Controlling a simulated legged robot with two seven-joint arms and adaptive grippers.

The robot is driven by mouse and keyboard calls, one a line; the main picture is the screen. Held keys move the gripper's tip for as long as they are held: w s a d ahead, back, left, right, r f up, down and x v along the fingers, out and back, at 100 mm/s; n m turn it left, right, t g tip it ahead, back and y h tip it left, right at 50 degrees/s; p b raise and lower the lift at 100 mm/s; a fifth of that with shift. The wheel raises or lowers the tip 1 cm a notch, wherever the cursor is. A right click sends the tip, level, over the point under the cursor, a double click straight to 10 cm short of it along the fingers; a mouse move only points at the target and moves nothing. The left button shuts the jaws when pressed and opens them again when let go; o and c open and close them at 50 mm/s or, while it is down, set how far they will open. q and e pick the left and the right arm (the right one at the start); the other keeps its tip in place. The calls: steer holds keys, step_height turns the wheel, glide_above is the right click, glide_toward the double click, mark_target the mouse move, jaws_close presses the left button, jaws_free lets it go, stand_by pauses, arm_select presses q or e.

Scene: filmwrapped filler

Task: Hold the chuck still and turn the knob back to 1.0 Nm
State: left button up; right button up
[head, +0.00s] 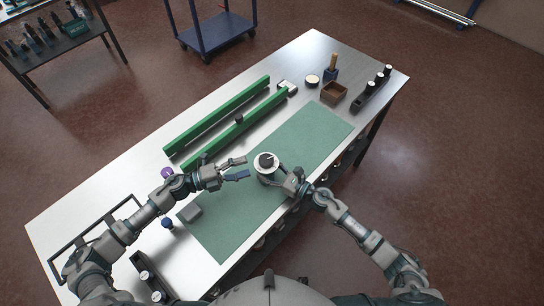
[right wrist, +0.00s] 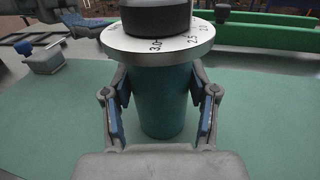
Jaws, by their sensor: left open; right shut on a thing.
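The chuck, a dark green-blue cylinder (right wrist: 160,98), stands upright on the green mat. On its top is a white dial plate (right wrist: 190,40) with black numbers; 3.0 and 2.5 face the right wrist camera. The black knob (right wrist: 157,17) sits above the dial; it also shows in the head view (head: 266,159). My right gripper (right wrist: 160,115) has its fingers on both sides of the cylinder, below the dial, and is shut on it. My left gripper (head: 247,168) is open and empty, just left of the dial. The knob's exact setting cannot be read.
The green mat (head: 320,130) lies on a metal table (head: 310,55). Two long green rails (head: 215,117) lie behind the left gripper. A grey block (head: 190,212) lies at the mat's left end. A brown box (head: 334,93) and a black rack (head: 372,90) stand at the far right.

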mark_target(273, 157)
arm_select(q)
steer(key=w+d+m, duration=0.1)
steer(key=d+m, duration=0.2)
steer(key=m, duration=0.3)
steer(key=w+d+m, duration=0.1)
steer(key=d+m, duration=0.3)
steer(key=m, duration=0.2)
steer(key=w+d+m, duration=0.2)
steer(key=d+m, duration=0.1)
steer(key=m, duration=0.4)
steer(key=shift+d+f, duration=0.15)
steer(key=shift+f, duration=0.2)
steer(key=shift+w, duration=0.1)
steer(key=c, duration=1)
